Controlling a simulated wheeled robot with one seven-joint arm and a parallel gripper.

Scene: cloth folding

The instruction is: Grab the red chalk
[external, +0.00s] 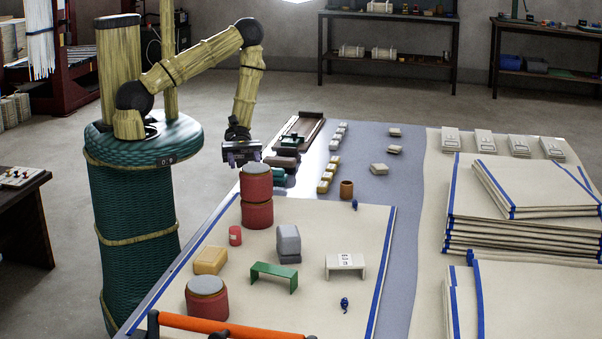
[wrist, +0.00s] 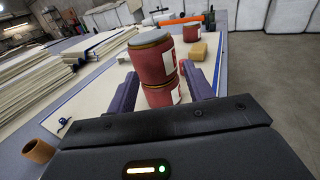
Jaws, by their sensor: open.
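A small red cylinder (external: 235,235) with a pale mark stands on the cream cloth in the external view; it may be the red chalk, but I cannot be sure. I cannot make it out in the wrist view. My gripper (external: 240,153) is open and empty, raised at the far left part of the table, just beyond and above two stacked red tins with grey lids. In the wrist view the open fingers (wrist: 164,82) frame the stacked tins (wrist: 153,62), which stand ahead, not gripped.
Another red tin (external: 207,299), a yellow block (external: 210,261), a grey block (external: 289,240), a green bracket (external: 274,275) and a white stand (external: 345,265) occupy the cloth. An orange bar (external: 235,328) crosses the near edge. Folded cloth stacks (external: 520,230) lie right. Clear cloth lies between the objects.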

